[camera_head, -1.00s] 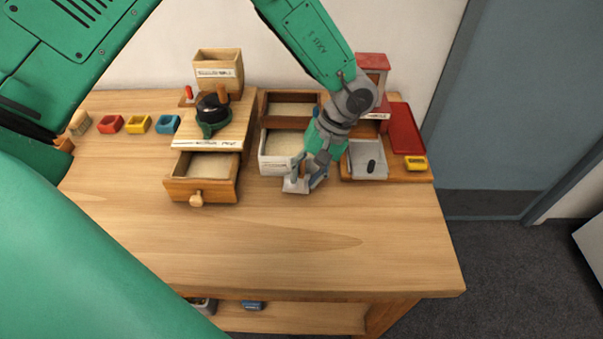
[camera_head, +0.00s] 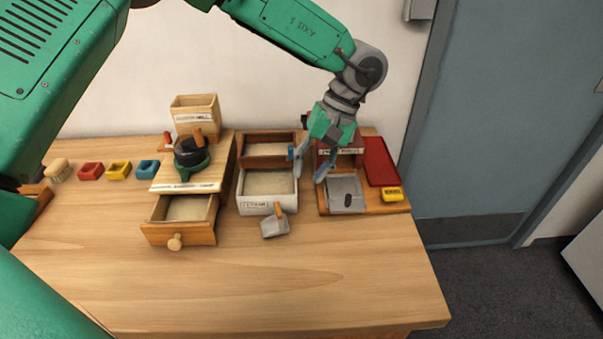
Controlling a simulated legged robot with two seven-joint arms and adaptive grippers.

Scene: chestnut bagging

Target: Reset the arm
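My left gripper (camera_head: 308,177) hangs from the green and grey arm above the gap between the white bin and the right-hand station. Its two fingers are spread apart with nothing between them. A small grey scoop (camera_head: 275,226) with an orange-brown handle rests on the table, close to the front of the white bin (camera_head: 262,208). The gripper is above and behind the scoop, clear of it. My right gripper is not in view.
A wooden stand with a black and green device (camera_head: 191,152) has an open drawer (camera_head: 180,240). A grey tray (camera_head: 345,192), red tray (camera_head: 381,162) and yellow box (camera_head: 392,195) are on the right. Small coloured boxes line the left. The front tabletop (camera_head: 270,285) is clear.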

